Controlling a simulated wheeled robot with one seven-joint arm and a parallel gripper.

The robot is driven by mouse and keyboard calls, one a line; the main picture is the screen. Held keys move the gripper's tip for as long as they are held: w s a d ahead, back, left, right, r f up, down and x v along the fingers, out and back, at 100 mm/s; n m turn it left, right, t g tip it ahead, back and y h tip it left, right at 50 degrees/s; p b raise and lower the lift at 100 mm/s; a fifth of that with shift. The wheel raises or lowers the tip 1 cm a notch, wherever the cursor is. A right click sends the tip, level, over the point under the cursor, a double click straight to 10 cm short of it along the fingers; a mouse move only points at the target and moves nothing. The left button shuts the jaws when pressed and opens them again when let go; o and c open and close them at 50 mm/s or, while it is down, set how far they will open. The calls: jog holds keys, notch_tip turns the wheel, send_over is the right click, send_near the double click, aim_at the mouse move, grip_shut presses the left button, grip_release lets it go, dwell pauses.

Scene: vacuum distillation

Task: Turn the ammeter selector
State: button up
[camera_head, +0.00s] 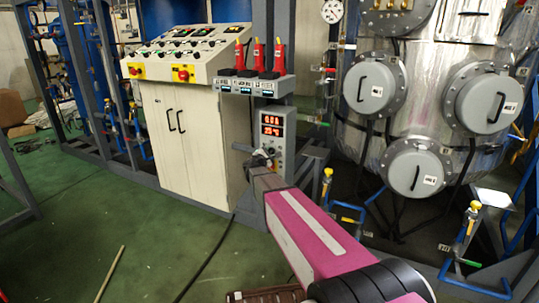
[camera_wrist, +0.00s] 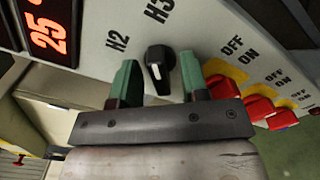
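The ammeter (camera_head: 288,150) is a narrow grey box with red digits, on a stand right of the cream cabinet in the head view. In the wrist view its panel fills the top, and the black selector knob (camera_wrist: 158,60) with a white pointer mark sits between the labels H2 and H3. My gripper (camera_wrist: 158,78) is open, with one green finger on each side of the knob and a visible gap on both sides. How deep the fingertips reach is hard to tell. In the head view my gripper (camera_head: 262,158) is at the ammeter's lower front, and the knob is hidden.
Red switches (camera_wrist: 258,108) marked OFF and ON sit close to the right finger. A red digit display (camera_wrist: 50,38) is at upper left. The cream control cabinet (camera_head: 190,140) stands left of my arm, and a large steel vessel (camera_head: 430,100) stands right.

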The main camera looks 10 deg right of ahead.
jog(key=v, duration=1)
jog(key=shift+s+a, duration=0.2)
jog(key=shift+s, duration=0.15)
jog(key=s+d+f+m+g+y, duration=0.2)
jog(key=s+d+f+m+g, duration=0.8)
jog(key=s, duration=0.4)
jog(key=s+a+f+m+g+y, duration=0.2)
jog(key=s+f+m+y, duration=0.1)
jog(key=s, duration=0.4)
jog(key=s+a+f+m+g+y, duration=0.1)
jog(key=s+f+m+g+y, duration=0.1)
jog(key=s+m+y, duration=0.3)
jog(key=shift+s+a+f+m+g+y, duration=0.35)
jog(key=shift+s+f, duration=0.55)
jog(key=shift+s, duration=0.15)
